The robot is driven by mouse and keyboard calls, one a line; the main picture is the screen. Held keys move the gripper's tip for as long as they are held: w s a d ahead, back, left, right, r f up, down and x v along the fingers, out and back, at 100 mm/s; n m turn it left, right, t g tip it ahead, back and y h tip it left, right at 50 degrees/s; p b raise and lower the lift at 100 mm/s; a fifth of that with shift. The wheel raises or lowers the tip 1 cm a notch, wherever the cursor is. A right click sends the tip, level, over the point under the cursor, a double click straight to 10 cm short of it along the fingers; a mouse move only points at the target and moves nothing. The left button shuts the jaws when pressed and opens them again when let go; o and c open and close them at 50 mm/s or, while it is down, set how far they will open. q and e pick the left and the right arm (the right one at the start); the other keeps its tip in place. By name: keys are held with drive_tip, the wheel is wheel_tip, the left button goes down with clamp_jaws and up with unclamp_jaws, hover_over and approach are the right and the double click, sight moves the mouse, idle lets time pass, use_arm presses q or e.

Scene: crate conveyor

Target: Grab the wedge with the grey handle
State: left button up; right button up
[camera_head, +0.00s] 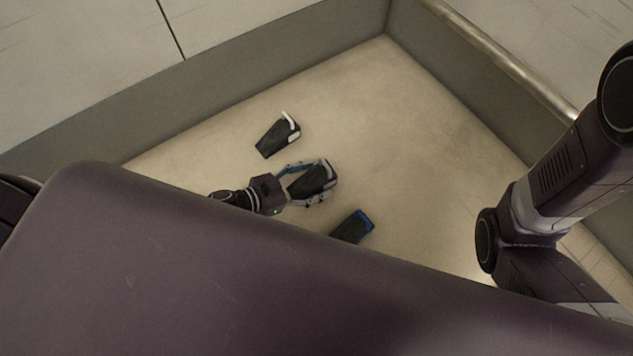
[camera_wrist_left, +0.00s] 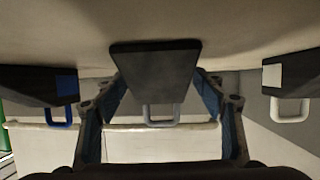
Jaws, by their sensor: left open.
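The wedge with the grey handle (camera_head: 313,180) is dark and lies on the pale floor of the crate. In the left wrist view this wedge (camera_wrist_left: 155,72) is in the middle, its grey loop handle pointing down the picture toward my palm. My left gripper (camera_head: 308,181) is open, with one blue-padded finger on each side of this wedge; I cannot tell if they touch it. The left wrist view shows both fingers of the gripper (camera_wrist_left: 160,95) spread, partly behind the wedge. My right gripper is out of view.
A wedge with a white handle (camera_head: 275,138) lies above, and a wedge with a blue handle (camera_head: 350,228) lies below right. They flank the middle wedge in the wrist view. Crate walls (camera_head: 455,95) surround the floor. The floor's right side is clear.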

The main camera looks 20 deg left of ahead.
use_arm(q)
drive_tip(key=shift+w+d+f, duration=0.25)
drive_tip(key=shift+w+d, duration=0.2)
drive_tip(key=shift+w, duration=0.05)
drive_tip(key=c, duration=1.6)
